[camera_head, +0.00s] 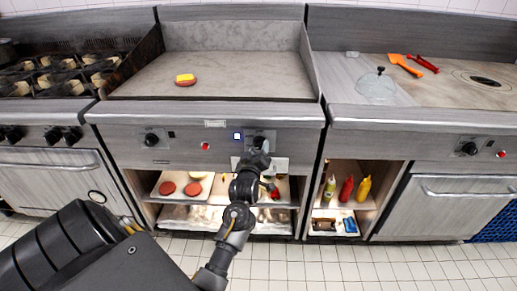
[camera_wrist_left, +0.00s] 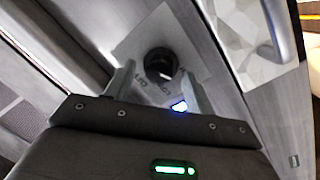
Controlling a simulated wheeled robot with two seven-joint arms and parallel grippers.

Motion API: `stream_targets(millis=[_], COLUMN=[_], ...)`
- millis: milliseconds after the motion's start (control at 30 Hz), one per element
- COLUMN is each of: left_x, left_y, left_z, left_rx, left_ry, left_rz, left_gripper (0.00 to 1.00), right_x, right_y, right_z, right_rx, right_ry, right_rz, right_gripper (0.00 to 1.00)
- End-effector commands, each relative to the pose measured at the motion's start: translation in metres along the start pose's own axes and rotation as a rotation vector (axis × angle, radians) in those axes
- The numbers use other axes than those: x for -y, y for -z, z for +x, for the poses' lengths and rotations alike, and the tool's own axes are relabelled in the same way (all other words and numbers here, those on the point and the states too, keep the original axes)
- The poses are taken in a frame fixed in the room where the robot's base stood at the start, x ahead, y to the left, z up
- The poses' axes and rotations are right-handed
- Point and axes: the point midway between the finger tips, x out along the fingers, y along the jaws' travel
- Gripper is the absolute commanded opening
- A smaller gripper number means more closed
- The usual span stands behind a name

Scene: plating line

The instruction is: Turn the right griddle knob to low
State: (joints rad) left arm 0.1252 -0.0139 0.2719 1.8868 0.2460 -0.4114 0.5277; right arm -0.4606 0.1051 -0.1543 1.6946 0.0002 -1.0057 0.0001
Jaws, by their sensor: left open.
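The griddle (camera_head: 212,72) stands in the middle of the head view, with its control panel below the plate. The right griddle knob (camera_head: 259,141) is partly hidden behind my left gripper (camera_head: 256,155). In the left wrist view the dark round knob (camera_wrist_left: 158,61) sits on a pale marked plate, between and slightly beyond the open fingers of my left gripper (camera_wrist_left: 158,82). I cannot tell whether a finger touches it. The markings are too blurred to read the setting. My right gripper is not in view.
The left griddle knob (camera_head: 151,139), a red button (camera_head: 205,146) and a lit blue indicator (camera_head: 237,136) are on the same panel. A cheese-topped patty (camera_head: 185,80) lies on the griddle. Below are shelves with a tray of patties (camera_head: 182,187) and several sauce bottles (camera_head: 347,188).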

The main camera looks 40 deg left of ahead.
Motion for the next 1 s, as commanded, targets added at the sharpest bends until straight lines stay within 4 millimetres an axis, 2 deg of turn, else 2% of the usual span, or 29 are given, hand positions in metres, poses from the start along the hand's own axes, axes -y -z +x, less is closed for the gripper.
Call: stream_targets(millis=[167, 467, 733, 933, 1000], left_x=[0.0, 0.0, -0.001, -0.003, -0.004], left_y=[0.001, 0.0, 0.0, 0.001, 0.001], left_z=[0.013, 0.014, 0.014, 0.014, 0.015], left_rx=[-0.001, -0.001, 0.0, 0.001, 0.003], left_ry=[0.0, 0.0, -0.002, -0.004, -0.004], left_rz=[0.0, 0.0, 0.0, 0.009, 0.021], left_gripper=[0.54, 0.54, 0.19, 0.18, 0.18], right_x=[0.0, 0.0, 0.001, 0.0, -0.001], right_y=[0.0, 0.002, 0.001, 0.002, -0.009], right_z=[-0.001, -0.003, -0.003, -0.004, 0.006], right_rx=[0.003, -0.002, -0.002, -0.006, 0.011], right_ry=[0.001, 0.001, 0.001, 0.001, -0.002], right_rz=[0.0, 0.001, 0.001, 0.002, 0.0], right_gripper=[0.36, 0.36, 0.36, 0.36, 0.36])
